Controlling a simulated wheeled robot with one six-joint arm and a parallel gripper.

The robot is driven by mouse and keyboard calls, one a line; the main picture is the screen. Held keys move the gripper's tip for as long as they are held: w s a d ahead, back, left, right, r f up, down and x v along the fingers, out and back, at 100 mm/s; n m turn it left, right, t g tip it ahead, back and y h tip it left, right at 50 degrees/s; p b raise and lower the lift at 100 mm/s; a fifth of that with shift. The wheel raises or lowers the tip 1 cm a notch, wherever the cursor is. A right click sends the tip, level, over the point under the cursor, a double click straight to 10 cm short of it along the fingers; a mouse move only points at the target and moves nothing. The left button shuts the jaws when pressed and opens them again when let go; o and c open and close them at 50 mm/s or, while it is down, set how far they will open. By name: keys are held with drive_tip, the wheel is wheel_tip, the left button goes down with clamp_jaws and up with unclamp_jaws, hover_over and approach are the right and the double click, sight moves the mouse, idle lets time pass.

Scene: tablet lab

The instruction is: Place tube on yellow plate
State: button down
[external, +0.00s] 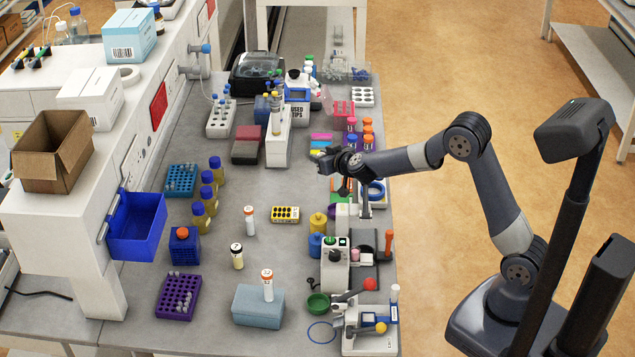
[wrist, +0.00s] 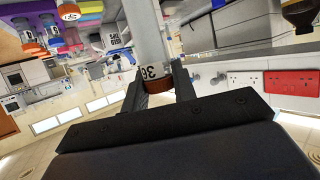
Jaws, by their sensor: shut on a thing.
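My gripper (external: 326,160) is over the right half of the bench, behind and to the right of the yellow plate. In the wrist view my gripper (wrist: 158,88) is shut on a pale tube (wrist: 150,45) with a printed label and an orange-brown cap between the fingertips. The held tube cannot be made out in the external view. The yellow plate (external: 285,214) is a small block with dark round wells, flat on the middle of the bench, apart from my gripper.
White orange-capped tubes stand upright on the bench (external: 250,222) and on a blue-grey box (external: 259,306). Lab devices (external: 335,268) crowd the right edge.

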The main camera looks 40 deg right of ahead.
drive_tip(key=w+a+p, duration=0.2)
drive_tip(key=w+a, duration=0.2)
drive_tip(key=a, duration=0.3)
drive_tip(key=shift+w+f+b, duration=0.15)
drive_tip(key=shift+f+b, duration=0.5)
drive_tip(key=shift+f, duration=2)
drive_tip(key=shift+w+f+b, duration=0.1)
drive_tip(key=shift+f+b, duration=0.5)
drive_tip(key=shift+f, duration=2.05)
drive_tip(key=shift+f, duration=0.25)
drive_tip(key=c, duration=1.1)
unclamp_jaws()
drive_tip(key=shift+r, duration=0.1)
drive_tip(key=shift+c, duration=0.2)
